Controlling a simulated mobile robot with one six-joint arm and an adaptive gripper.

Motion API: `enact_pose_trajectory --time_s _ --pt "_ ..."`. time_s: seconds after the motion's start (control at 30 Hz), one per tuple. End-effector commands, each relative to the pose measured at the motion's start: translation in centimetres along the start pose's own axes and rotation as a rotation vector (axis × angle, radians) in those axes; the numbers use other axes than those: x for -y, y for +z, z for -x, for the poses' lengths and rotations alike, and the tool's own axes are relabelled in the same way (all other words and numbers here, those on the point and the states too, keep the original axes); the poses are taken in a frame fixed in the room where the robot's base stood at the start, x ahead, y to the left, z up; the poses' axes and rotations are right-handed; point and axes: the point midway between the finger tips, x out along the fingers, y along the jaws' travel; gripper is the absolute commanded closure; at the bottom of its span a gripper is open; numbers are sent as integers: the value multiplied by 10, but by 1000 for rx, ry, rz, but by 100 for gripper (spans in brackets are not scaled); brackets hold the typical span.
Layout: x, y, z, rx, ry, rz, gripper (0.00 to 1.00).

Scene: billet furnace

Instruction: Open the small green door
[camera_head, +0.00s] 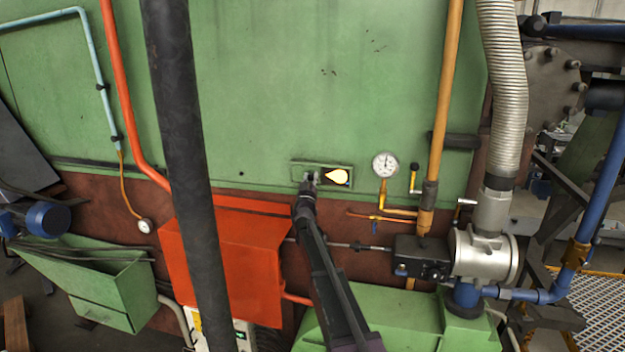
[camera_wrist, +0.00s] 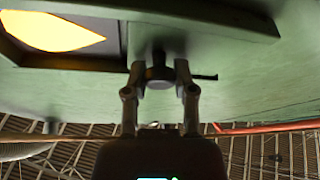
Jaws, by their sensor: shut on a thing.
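The small green door (camera_head: 299,174) sits low on the large green furnace wall, at the left of a framed opening (camera_head: 337,176). A bright yellow glow shows through the dark opening beside it. In the wrist view, the glowing opening (camera_wrist: 52,32) is at upper left and the green door plate (camera_wrist: 215,18) is to its right. My gripper (camera_head: 311,181) reaches up to the door from below. In the wrist view, my gripper (camera_wrist: 160,77) has its two fingers shut on the dark round knob (camera_wrist: 158,71). The fingers partly hide the knob.
A pressure gauge (camera_head: 385,164) and a yellow pipe (camera_head: 445,110) stand right of the door. An orange-red box (camera_head: 240,260) is at lower left of it. A horizontal rod (camera_head: 350,246) and black valve block (camera_head: 420,258) lie below right.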

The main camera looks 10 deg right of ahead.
Motion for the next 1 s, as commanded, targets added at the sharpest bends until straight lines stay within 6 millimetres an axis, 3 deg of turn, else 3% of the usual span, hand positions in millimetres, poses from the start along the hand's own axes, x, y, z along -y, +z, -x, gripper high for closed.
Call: enact_pose_trajectory --time_s 0.23,0.27,0.3,0.7,1.0 --pt "-9 4 -3 2 9 4 100" --pt "-10 4 -3 3 9 4 60" --pt "-11 4 -3 3 10 5 50" --pt "-12 5 -3 4 10 4 50" --pt "-4 17 11 29 -17 -31 50"
